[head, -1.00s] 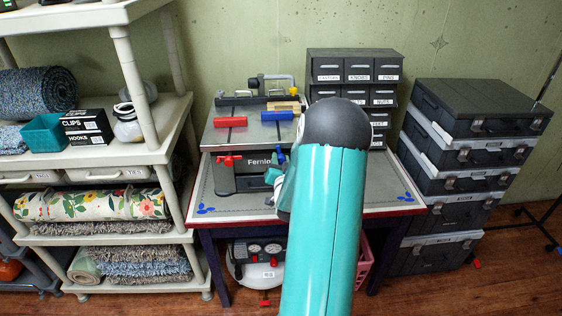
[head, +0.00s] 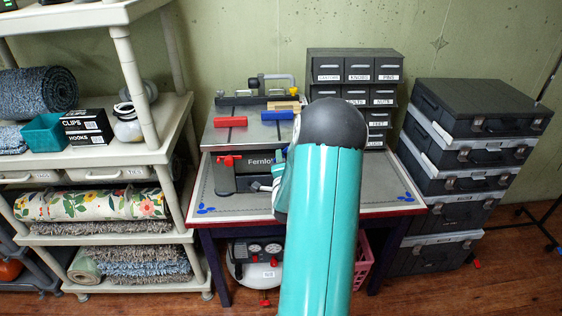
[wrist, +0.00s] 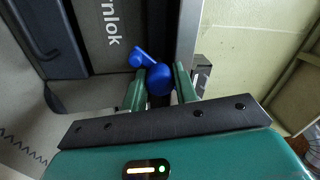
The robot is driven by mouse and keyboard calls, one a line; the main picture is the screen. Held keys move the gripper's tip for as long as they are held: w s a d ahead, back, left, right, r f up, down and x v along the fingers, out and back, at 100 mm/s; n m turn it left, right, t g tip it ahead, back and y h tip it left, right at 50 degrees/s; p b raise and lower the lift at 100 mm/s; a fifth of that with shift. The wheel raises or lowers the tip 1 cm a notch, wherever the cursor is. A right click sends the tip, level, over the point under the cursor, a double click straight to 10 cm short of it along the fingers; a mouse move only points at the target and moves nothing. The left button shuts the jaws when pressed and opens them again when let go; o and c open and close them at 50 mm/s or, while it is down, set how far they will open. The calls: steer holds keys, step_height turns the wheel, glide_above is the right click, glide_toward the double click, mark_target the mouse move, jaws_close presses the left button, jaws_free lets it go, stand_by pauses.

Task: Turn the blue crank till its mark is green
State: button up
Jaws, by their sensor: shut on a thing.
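The blue crank (wrist: 150,68) shows in the wrist view on the dark front of the bench machine, beside the lettering. It has a small hub, a short arm and a round knob. My gripper (wrist: 158,77) has its two teal fingers on either side of the knob, shut on it. No green mark is visible on the crank, and my fingers hide part of the knob. The machine (head: 224,137) there has a grey top and a dark front with partly hidden lettering.
A red crank (head: 229,160) is on the machine's left front. Red (head: 231,122) and blue (head: 278,115) pieces lie on its top. Labelled drawers (head: 357,68) stand behind, stacked cases (head: 480,105) to the right, and a shelf unit (head: 140,75) to the left.

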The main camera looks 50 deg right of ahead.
steer(key=shift+w+a+f+m, duration=0.1)
steer(key=shift+a+m, duration=0.1)
steer(key=shift+m, duration=1.2)
steer(key=o, duration=0.9)
steer(key=shift+o, duration=0.3)
steer(key=shift+d, duration=0.1)
steer(key=v, duration=1.4)
